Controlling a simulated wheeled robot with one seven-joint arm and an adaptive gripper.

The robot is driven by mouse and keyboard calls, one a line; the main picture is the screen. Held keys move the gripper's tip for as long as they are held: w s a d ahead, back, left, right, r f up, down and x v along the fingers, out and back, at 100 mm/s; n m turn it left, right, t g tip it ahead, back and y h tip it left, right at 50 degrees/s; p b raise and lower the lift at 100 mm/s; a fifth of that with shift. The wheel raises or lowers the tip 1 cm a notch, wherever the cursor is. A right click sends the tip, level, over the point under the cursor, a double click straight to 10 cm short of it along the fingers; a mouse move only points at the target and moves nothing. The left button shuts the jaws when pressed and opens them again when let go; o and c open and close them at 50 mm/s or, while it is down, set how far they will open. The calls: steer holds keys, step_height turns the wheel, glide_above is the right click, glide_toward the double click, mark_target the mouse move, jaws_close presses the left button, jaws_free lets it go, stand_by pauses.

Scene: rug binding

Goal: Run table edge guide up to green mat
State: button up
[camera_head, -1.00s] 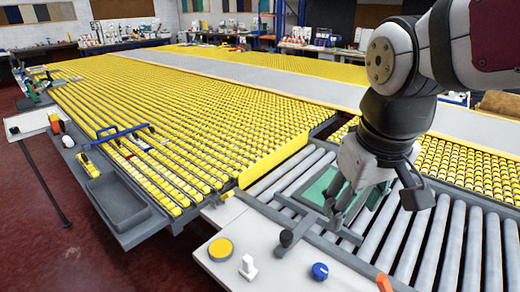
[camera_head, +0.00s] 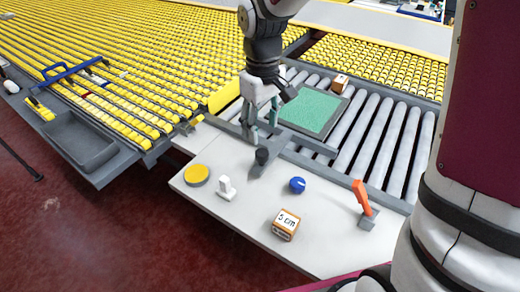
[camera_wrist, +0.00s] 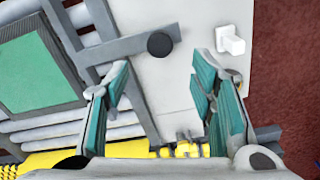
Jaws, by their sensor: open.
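The table edge guide (camera_head: 313,155) is a grey bar with an arm that carries a black knob (camera_head: 262,156). The guide lies across the rollers at the near side of the green mat (camera_head: 312,110), which sits in a dark frame. In the wrist view the guide's bar (camera_wrist: 73,40) runs close along the mat (camera_wrist: 38,72); I cannot tell if they touch. My gripper (camera_head: 262,124) is open and empty, pointing down, left of the mat. In the wrist view the knob (camera_wrist: 160,45) appears beyond the gap between my fingertips (camera_wrist: 160,78).
The white side table (camera_head: 235,225) holds a yellow disc (camera_head: 196,175), a white switch (camera_head: 226,188), a blue knob (camera_head: 297,185), an orange lever (camera_head: 361,196) and a "5 cm" block (camera_head: 286,224). A small wooden block (camera_head: 340,83) stands behind the mat. Yellow rollers spread left.

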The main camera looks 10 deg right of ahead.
mark_target(262, 152)
step_height(262, 152, down, 11)
steer(key=shift+r+b, duration=0.2)
steer(key=shift+b, duration=0.4)
steer(key=shift+c, duration=0.3)
